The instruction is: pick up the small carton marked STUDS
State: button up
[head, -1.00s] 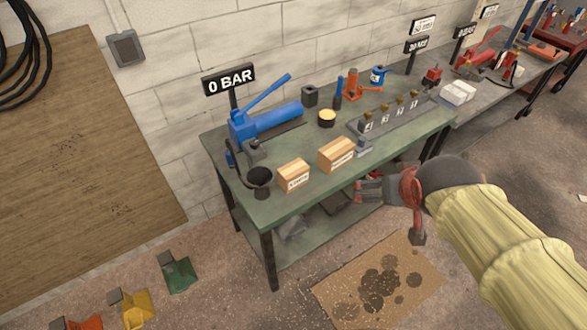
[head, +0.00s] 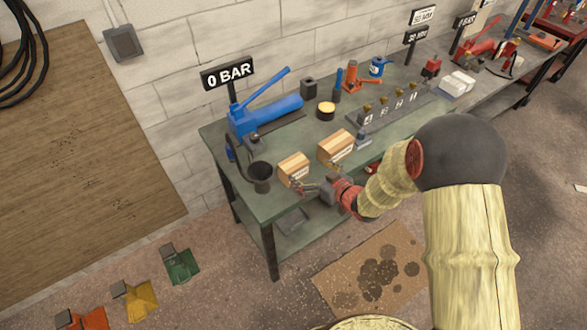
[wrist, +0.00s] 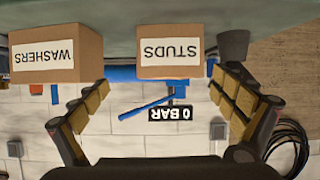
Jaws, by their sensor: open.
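The small carton marked STUDS (head: 293,167) stands upright near the front edge of the green bench, beside a dark cup. In the wrist view, which is upside down, its STUDS label faces me and the carton (wrist: 170,68) lies between the lines of the two fingers. My gripper (head: 312,186) is open and empty in front of the carton, at the bench's front edge. In the wrist view the fingers (wrist: 163,85) are spread wider than the carton, and no contact shows. In the head view the gripper hides part of the bench edge.
A larger carton marked WASHERS (wrist: 55,54) stands close beside the STUDS carton; in the head view it is to the right (head: 336,146). The dark cup (head: 260,176) stands to the left. A blue press (head: 265,115) with a 0 BAR sign (head: 228,74) is behind.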

aim_at(298, 172)
jog(key=shift+s+a+f, duration=0.25)
jog(key=shift+a+f, duration=0.15)
jog(key=shift+f, duration=0.05)
jog(key=shift+a+f+y, duration=0.15)
jog(key=shift+a+y, duration=0.1)
jog(key=shift+y, duration=0.15)
jog(key=b+x, duration=0.1)
jog(key=x, duration=0.3)
jog(key=b+x, duration=0.1)
jog(key=x, duration=0.1)
jog(key=shift+a+f+b, duration=0.15)
jog(key=shift+f+b, duration=0.15)
jog(key=shift+f, duration=0.1)
jog(key=shift+w+a+f, duration=0.1)
jog(key=shift+w+a, duration=0.15)
jog(key=shift+w, duration=0.25)
jog(key=shift+c, duration=0.7)
jog(key=c, duration=1.9)
jog(key=shift+o, duration=0.2)
jog(key=shift+r, duration=0.25)
